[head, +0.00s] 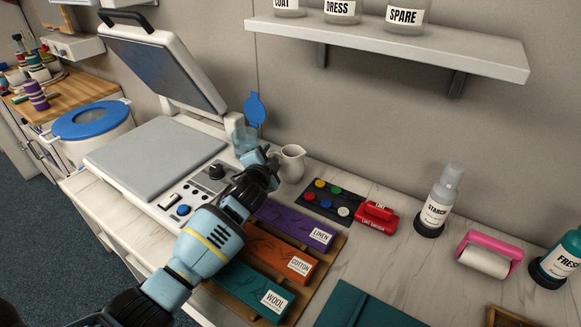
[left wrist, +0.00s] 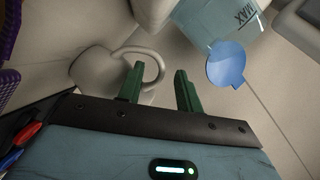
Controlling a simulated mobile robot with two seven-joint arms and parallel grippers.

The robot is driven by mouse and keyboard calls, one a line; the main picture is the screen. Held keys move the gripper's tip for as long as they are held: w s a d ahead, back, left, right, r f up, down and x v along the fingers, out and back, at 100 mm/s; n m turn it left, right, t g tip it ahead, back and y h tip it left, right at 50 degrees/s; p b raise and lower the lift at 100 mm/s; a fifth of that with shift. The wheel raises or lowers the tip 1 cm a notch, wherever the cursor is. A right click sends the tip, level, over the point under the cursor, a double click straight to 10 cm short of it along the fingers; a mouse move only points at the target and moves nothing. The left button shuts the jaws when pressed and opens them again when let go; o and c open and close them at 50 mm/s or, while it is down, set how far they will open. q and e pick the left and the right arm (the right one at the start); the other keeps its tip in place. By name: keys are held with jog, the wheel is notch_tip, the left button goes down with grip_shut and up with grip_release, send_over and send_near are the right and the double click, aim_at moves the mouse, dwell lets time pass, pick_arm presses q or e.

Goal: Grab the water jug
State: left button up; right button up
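The water jug, a small cream pitcher (head: 291,163), stands upright on the marble counter near the wall, behind the ironing pads. In the left wrist view the pale jug (left wrist: 90,68) lies beyond my fingers at the left, with its looped handle (left wrist: 160,66) toward them. My left gripper (head: 272,160) is beside the jug at its left in the head view, its fingertips hard to make out there. In the wrist view its green fingers (left wrist: 159,70) are apart and empty. The left finger overlaps the handle loop; contact cannot be told. My right gripper is out of view.
A clear blue tank (head: 243,141) with an open blue lid (head: 254,109) stands close left of the jug. A press (head: 155,150) is at the left. Dark tray with coloured buttons (head: 347,204), red item (head: 378,217) and starch bottle (head: 438,200) stand right. A shelf (head: 400,50) hangs above.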

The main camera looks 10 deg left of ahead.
pick_arm(q)
jog(key=shift+w, duration=0.1)
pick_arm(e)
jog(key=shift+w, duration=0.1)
pick_arm(q)
grip_shut()
jog(key=shift+r, duration=0.1)
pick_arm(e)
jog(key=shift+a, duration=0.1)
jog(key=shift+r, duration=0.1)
